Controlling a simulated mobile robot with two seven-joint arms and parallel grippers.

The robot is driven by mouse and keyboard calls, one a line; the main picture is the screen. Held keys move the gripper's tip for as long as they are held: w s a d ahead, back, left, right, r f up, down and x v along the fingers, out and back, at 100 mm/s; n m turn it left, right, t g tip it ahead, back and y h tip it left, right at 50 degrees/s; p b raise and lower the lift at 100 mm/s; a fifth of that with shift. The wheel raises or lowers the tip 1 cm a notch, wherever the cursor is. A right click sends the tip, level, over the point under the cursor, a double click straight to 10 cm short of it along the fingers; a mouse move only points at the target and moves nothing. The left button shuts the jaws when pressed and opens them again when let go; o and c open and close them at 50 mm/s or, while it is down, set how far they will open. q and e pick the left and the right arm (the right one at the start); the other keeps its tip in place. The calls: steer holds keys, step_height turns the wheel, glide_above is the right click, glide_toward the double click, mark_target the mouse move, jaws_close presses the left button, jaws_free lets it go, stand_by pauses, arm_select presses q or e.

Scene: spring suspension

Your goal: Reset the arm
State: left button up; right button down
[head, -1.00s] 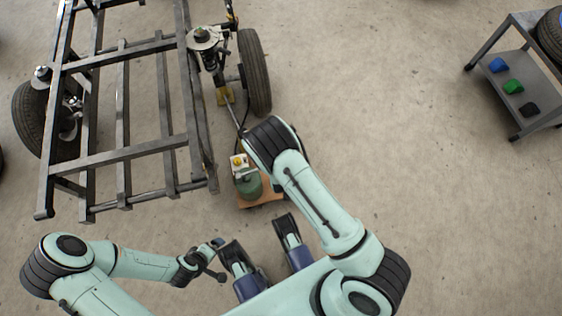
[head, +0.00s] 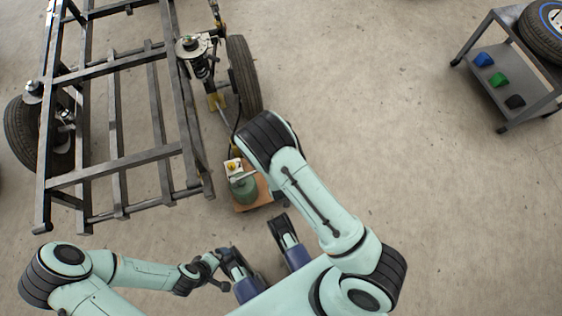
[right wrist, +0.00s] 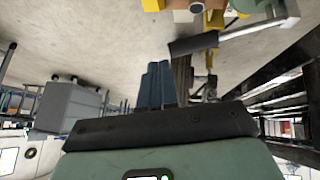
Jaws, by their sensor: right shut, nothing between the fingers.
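My right arm reaches forward in the head view, and its bent joint hides its gripper there. In the right wrist view my right gripper (right wrist: 155,85) shows its blue-grey fingers together, with nothing between them. My left arm comes in from the left in the head view. Its gripper (head: 220,268) is low over the floor, beside the front of my base. It is small and dark, and I cannot tell whether its fingers are apart or hold anything.
A steel chassis frame (head: 118,164) with wheels (head: 243,76) stands at left. A green pump-like unit (head: 243,188) on an orange-brown base sits close to my right arm. A grey cart (head: 530,96) with blue, green and black pieces stands at right. The floor between is clear.

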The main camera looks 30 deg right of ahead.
stand_by(0.3)
steer(key=s+a+f+m+g+y, duration=0.1)
steer(key=s+a+f+g+y, duration=0.15)
steer(key=s, duration=0.55)
steer(key=s+a+f+m+g+y, duration=0.1)
steer(key=s+a+g+y, duration=0.25)
steer(key=s, duration=0.45)
arm_select(q)
steer(key=s+d+r+g+p, duration=0.1)
steer(key=s+r+p, duration=0.1)
steer(key=r+p, duration=0.6)
steer(key=s+d+r+g+p, duration=0.1)
steer(key=r+p, duration=0.7)
steer(key=shift+s+r+h, duration=0.15)
steer(key=shift+s+h, duration=0.15)
steer(key=shift+s, duration=0.05)
arm_select(e)
steer(key=s+a+r+g+y, duration=0.1)
steer(key=s+r, duration=0.3)
steer(key=r, duration=1.2)
steer(key=shift+s+a+r, duration=0.2)
steer(key=shift+a+r, duration=0.15)
steer(key=shift+a, duration=0.3)
arm_select(q)
steer(key=shift+s, duration=0.1)
arm_select(e)
steer(key=shift+s, duration=0.1)
